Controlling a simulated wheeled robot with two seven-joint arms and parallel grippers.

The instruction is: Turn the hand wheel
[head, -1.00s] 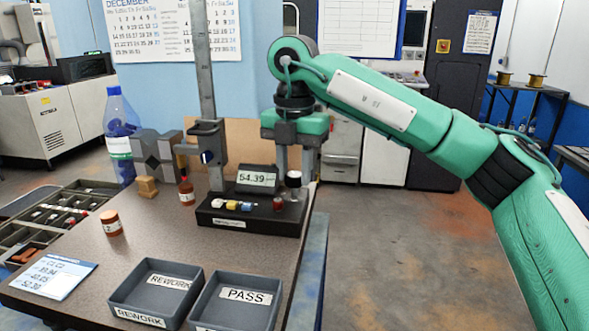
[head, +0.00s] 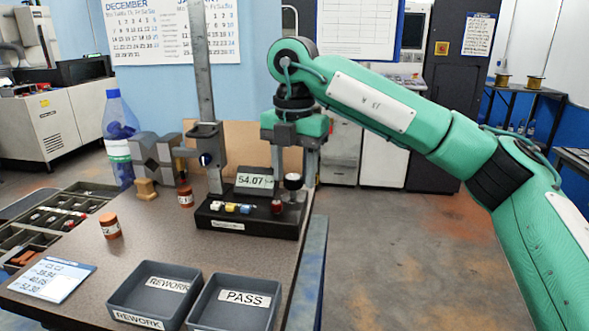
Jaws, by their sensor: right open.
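The hand wheel (head: 292,182) appears to be the small dark-topped knob on the right end of the black gauge base (head: 248,223). My right gripper (head: 291,186) points down over it from above, open, with its fingers on either side of the knob. I cannot tell whether the fingers touch it. A display (head: 254,181) on the base reads about 54.07. A tall grey column (head: 201,70) with a carriage (head: 207,146) rises behind the base at left. My left gripper is not in view.
A REWORK tray (head: 124,314) and a PASS tray (head: 205,318) sit at the bench front. An orange-brown jar (head: 110,226), a card (head: 50,278) and a blue bottle (head: 118,140) are at left. Coloured parts (head: 231,208) lie on the base. Open floor is to the right.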

